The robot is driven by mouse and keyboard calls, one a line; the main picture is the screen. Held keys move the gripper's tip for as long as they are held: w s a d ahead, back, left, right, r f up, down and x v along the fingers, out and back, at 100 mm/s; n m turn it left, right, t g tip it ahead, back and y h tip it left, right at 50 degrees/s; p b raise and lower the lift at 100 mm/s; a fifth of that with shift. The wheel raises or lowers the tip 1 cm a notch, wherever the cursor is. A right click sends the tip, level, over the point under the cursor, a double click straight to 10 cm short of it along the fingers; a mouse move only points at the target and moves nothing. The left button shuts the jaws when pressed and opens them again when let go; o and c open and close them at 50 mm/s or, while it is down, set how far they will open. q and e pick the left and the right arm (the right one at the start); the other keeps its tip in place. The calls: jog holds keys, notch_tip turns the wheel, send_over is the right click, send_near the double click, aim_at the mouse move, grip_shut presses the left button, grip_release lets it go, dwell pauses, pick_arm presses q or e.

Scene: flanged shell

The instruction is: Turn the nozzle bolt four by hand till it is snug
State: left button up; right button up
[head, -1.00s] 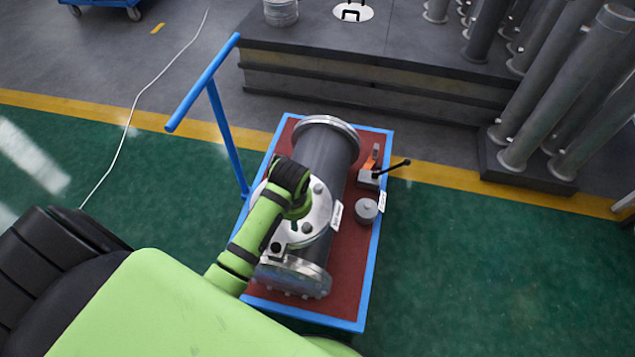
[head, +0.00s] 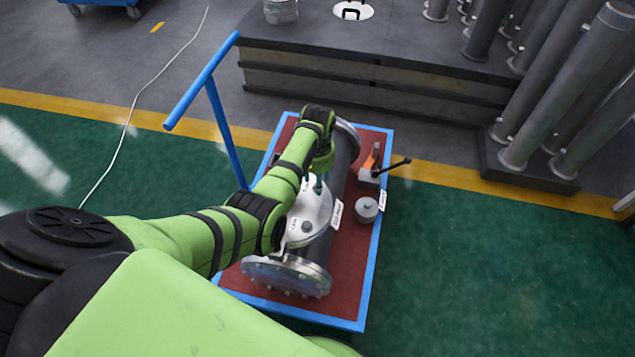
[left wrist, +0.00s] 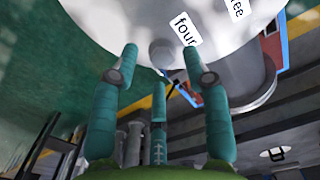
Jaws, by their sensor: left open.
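The grey flanged shell (head: 348,160) lies on a cart. Its pale round nozzle cover (head: 318,208) faces up and carries bolts and small labels. My left gripper (head: 318,184) is over the cover's far side, partly hidden by its own arm. In the left wrist view the cover (left wrist: 120,18) fills the top. A grey bolt head (left wrist: 162,50) beside the label "four" (left wrist: 184,28) sits between the spread teal fingers of my left gripper (left wrist: 158,68). The fingers are open, and I see no clear contact with the bolt. My right gripper is out of view.
The cart has a blue frame (head: 368,262), a red top (head: 348,285) and a tall blue handle (head: 205,80). An orange and black tool (head: 370,172) and a grey round part (head: 366,210) lie right of the shell. Grey pipes (head: 575,85) stand at the right.

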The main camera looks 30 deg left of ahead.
pick_arm(q)
jog(key=shift+f, duration=0.95)
grip_shut()
jog(key=shift+s+m, duration=0.1)
jog(key=shift+m, duration=0.2)
